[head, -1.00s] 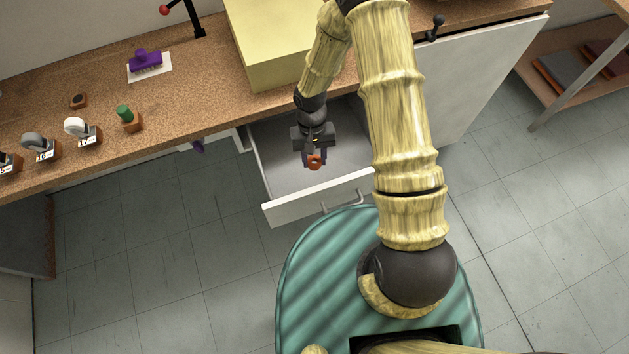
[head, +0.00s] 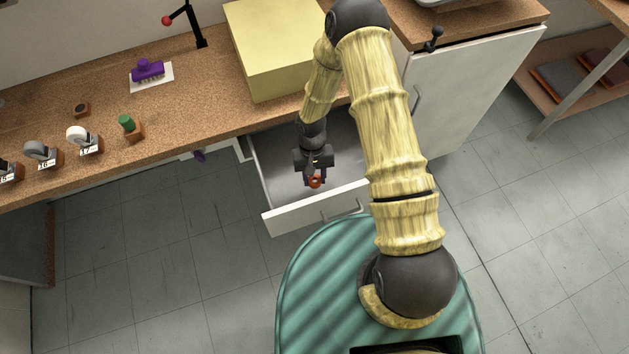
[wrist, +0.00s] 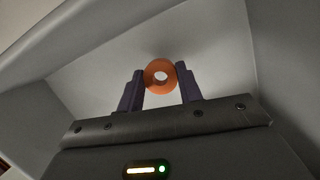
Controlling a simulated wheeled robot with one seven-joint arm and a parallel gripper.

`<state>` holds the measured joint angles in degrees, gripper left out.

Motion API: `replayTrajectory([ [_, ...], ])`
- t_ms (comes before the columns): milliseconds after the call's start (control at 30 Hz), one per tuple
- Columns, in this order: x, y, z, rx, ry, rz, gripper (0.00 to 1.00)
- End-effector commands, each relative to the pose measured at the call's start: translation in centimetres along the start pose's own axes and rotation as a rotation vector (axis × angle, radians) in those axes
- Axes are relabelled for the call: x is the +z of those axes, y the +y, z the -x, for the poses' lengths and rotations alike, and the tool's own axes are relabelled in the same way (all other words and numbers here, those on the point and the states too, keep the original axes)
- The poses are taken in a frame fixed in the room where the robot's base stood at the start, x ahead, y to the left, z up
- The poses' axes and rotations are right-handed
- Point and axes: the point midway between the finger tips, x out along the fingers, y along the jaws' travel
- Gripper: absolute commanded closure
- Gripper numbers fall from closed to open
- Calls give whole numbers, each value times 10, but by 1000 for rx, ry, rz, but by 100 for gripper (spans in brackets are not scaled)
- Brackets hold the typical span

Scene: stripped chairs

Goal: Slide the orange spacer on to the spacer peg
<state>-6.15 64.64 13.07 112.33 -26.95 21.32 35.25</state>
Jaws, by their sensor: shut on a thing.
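The orange spacer (head: 315,183) is a ring with a round hole. In the wrist view the spacer (wrist: 161,75) sits between the two dark purple fingers of my gripper (wrist: 160,82), with its hole facing the camera. My gripper (head: 315,179) is shut on it, over the open drawer (head: 310,213), close to the drawer's front panel. In the wrist view grey drawer walls surround the gripper. I cannot make out a spacer peg for certain in either view.
The cork-topped bench (head: 200,110) runs behind the drawer. It holds a yellow box (head: 275,55), a purple brush (head: 148,69), a green-topped piece on a wooden block (head: 130,126), numbered holders (head: 82,140) and a black stand with a red knob (head: 190,25). The grey floor is clear.

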Motion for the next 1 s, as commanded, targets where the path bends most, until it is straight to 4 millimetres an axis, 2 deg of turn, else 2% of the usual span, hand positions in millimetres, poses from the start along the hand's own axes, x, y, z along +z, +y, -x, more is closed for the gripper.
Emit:
replayTrajectory([
  [167, -5, 0, -23, 0, -4, -1, 100],
  [300, -8, 0, -33, 1, -2, -1, 100],
  [733, -10, 0, -39, 0, -1, 0, 100],
  [767, -10, 0, -38, 0, -1, 0, 61],
  [800, -10, 0, -38, 0, -1, 0, 53],
  [867, -10, 0, -38, 0, -1, 0, 43],
  [1000, -10, 0, -37, 0, -1, 0, 43],
])
